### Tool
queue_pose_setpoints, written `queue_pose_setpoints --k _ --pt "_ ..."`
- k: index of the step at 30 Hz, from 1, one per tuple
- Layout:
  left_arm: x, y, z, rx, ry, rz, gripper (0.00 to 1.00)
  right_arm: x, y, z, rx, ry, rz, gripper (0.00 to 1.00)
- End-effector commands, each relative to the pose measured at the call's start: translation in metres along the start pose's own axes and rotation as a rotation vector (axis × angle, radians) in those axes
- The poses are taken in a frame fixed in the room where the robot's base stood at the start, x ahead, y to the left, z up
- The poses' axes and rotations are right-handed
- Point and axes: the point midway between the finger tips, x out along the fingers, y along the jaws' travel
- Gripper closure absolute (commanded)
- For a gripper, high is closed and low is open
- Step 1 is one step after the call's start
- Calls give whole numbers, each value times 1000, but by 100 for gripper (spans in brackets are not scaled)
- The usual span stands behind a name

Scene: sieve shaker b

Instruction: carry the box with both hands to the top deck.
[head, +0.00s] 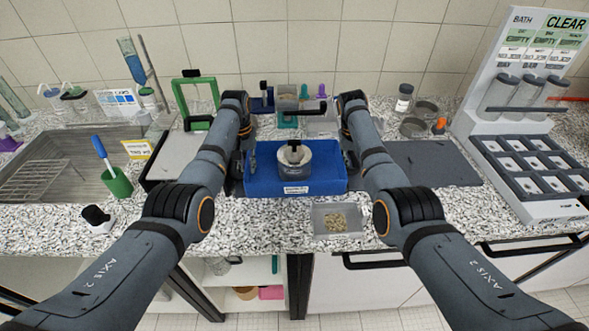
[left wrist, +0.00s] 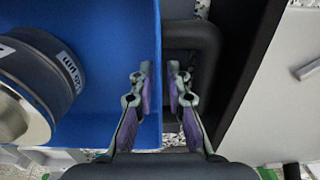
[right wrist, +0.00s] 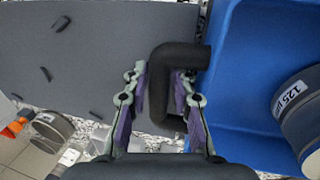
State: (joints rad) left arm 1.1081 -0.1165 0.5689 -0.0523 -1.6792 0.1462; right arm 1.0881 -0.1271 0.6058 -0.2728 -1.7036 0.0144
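The box is a blue open tray (head: 325,187) on the counter, level, between my two grippers. A round metal sieve (head: 294,161) labelled "125" stands inside it. The left wrist view shows the box (left wrist: 110,115) with a black handle (left wrist: 208,70) at its side. My left gripper (left wrist: 159,68) has its fingers a narrow gap apart over the box's side edge, with the handle bar to their right; contact is unclear. My right gripper (right wrist: 161,70) has its fingers close on both sides of the other black handle (right wrist: 160,85). I cannot identify the top deck.
A dark grey slab (head: 432,163) lies right of the box. A clear dish of grains (head: 337,220) sits in front. A green-framed stand (head: 196,95) stands back left; a tall white rack (head: 525,110) stands right. The sink (head: 60,160) is left.

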Motion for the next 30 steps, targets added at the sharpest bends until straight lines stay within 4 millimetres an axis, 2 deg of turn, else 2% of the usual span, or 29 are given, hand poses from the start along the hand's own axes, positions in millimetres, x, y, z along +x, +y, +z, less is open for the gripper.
queue_pose_setpoints --k 1,4,7,22,30 --pt "0 0 0 0 0 0 85 0 0 0 0 0 0 74" --pt "0 0 0 0 0 0 98 0 0 0 0 0 0 88" --pt "0 0 0 0 0 0 100 0 0 0 0 1 0 100" --pt "-3 0 -1 0 2 0 100 -4 1 -1 1 4 0 100" --pt "-27 0 0 0 2 0 100 -27 6 -1 1 4 0 100"
